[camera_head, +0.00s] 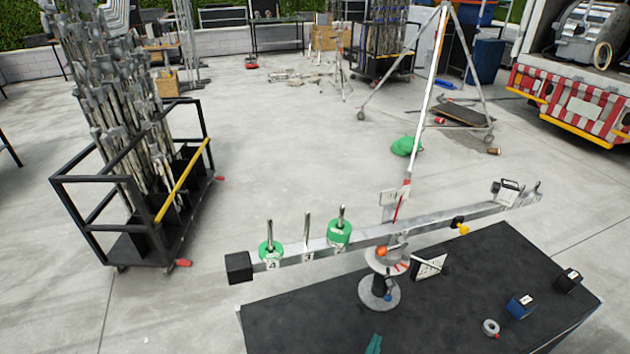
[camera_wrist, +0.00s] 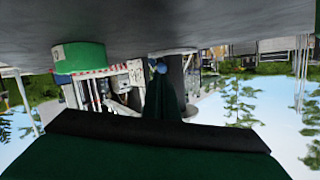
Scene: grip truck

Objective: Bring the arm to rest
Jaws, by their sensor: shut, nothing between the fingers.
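My gripper (camera_head: 374,344) shows at the bottom edge of the head view as a small teal tip over the black table. In the wrist view its dark green fingers (camera_wrist: 160,72) are together and hold nothing. Most of my arm is out of the head view. A long metal balance beam (camera_head: 365,236) on a round-based stand (camera_head: 379,293) is above and beyond the tip, apart from it.
The black table (camera_head: 330,325) carries a blue block (camera_head: 519,306), a black block (camera_head: 568,280) and a grey ring (camera_head: 491,327) at right. The wrist view appears upside down, with a green cylinder (camera_wrist: 80,57) close by. A cart of metal stands (camera_head: 130,195) is at left.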

